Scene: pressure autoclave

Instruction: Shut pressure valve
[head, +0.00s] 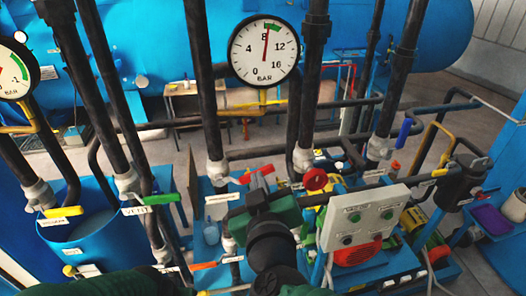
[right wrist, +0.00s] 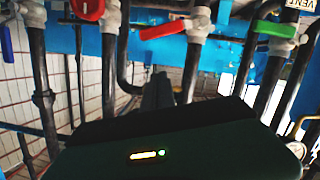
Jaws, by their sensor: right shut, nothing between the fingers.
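A red lever handle (head: 256,175) sits on a grey valve on a dark pipe below the gauge; it also shows in the right wrist view (right wrist: 165,30). I cannot read which valve is labelled pressure. A green lever (head: 160,198) stands to its left by a VENT label. A white round gauge (head: 264,50) marked BAR has its needle near 8. My right gripper (head: 256,196) is shut and empty just below the red lever, apparently apart from it. In the right wrist view its dark fingers (right wrist: 158,90) point toward the pipes. My left gripper is not in view.
A yellow lever (head: 60,211), a blue lever (head: 405,130) and a red round wheel (head: 316,180) sit on neighbouring pipes. A grey control box (head: 362,217) stands right of my gripper. Several upright dark pipes crowd the space. A second gauge (head: 14,69) is at left.

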